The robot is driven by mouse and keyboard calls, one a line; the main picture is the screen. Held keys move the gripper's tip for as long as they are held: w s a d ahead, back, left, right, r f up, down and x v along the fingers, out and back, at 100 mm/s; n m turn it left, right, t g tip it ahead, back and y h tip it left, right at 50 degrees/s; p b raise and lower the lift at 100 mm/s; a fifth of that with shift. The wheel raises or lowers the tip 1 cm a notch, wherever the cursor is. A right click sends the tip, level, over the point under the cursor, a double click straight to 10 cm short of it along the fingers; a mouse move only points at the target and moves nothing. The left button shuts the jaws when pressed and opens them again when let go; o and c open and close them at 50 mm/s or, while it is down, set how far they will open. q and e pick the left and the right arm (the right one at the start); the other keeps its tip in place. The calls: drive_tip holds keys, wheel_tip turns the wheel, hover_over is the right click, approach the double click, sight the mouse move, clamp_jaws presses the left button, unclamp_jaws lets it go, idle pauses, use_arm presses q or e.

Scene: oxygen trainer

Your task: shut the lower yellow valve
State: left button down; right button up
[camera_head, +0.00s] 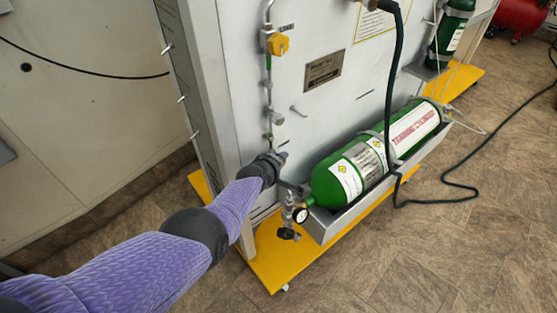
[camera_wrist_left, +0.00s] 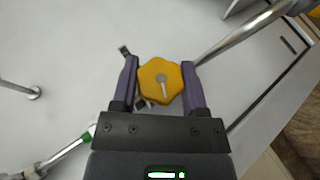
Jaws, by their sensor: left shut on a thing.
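The lower yellow valve (camera_wrist_left: 153,92) shows in the left wrist view as a rounded six-sided knob with a grey pointer on its face. My left gripper (camera_wrist_left: 159,76) is shut on it, one purple finger on each side. In the head view my left gripper (camera_head: 280,157) is at the panel's lower part and hides this valve. The upper yellow valve (camera_head: 278,44) sits higher on the same pipe line, clear of the gripper. My right gripper is in neither view.
The grey panel (camera_head: 232,50) stands on a yellow base (camera_head: 275,262). A green oxygen cylinder (camera_head: 325,187) lies in a tray right of my gripper, with a gauge (camera_head: 301,214) at its near end. A black hose (camera_head: 396,80) hangs in front of the cylinder.

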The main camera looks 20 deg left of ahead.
use_arm(q)
drive_tip(key=shift+c, duration=2)
unclamp_jaws()
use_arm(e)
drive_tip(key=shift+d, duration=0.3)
